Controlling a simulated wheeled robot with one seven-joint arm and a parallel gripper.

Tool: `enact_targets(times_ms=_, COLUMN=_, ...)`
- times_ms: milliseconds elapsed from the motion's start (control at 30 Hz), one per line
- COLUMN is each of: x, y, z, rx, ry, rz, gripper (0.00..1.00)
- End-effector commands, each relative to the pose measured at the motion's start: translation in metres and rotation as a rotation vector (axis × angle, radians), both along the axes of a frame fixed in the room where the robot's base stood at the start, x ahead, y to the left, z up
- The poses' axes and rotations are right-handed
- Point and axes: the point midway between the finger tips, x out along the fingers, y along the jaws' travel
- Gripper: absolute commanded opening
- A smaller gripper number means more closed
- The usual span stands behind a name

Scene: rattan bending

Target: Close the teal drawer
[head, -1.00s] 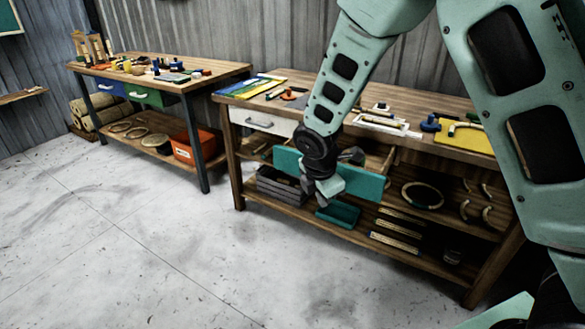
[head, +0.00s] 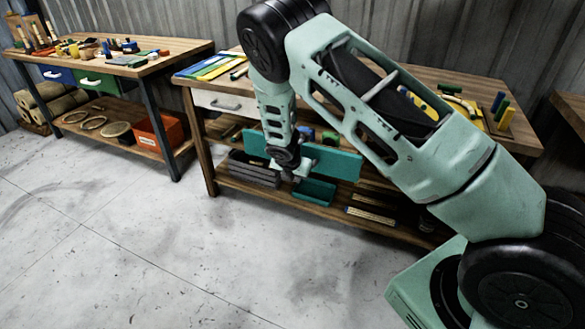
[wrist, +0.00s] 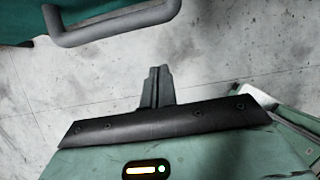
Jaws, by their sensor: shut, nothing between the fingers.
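The teal drawer (head: 335,164) stands pulled out from the right workbench, its wide front facing the open floor. A few small items show behind its front. My gripper (head: 299,176) hangs just in front of the drawer front, near its lower middle. In the wrist view, the shut, empty fingers (wrist: 157,85) point over bare floor. A grey bar handle (wrist: 115,24) on the teal front (wrist: 22,30) shows at the upper left there, apart from the fingers. My arm hides part of the drawer front and the bench in the head view.
A white drawer (head: 224,103) sits in the same bench, left of the teal one. A teal bin (head: 315,191) and grey crates (head: 253,170) are on the lower shelf below. Another workbench (head: 150,66) stands at the left. The concrete floor (head: 190,260) in front is clear.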

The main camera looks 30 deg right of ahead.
Motion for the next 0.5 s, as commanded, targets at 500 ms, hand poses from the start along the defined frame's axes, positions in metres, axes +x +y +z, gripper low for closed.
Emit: enact_targets(times_ms=500, x=0.024, y=-0.029, z=0.011, rx=0.001, ry=-0.003, rz=-0.003, gripper=0.00)
